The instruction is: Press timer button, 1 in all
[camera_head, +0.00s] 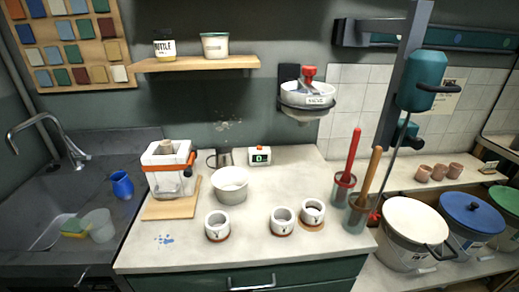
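The timer (259,157) is a small white box at the back of the worktop, near the wall. It has a dark face with a green digit that looks like 0. A small orange-red spot shows at the right of its face; I cannot tell whether this is the button. The timer stands upright and nothing covers its front. Neither of my grippers shows in the head view.
Left of the timer are a grey metal jug (221,159), a white bowl (231,189) and a white machine (168,168) on a wooden board. Three white cups, one here (217,226), stand in front. Red-handled and wooden-handled tools (353,150) stand right.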

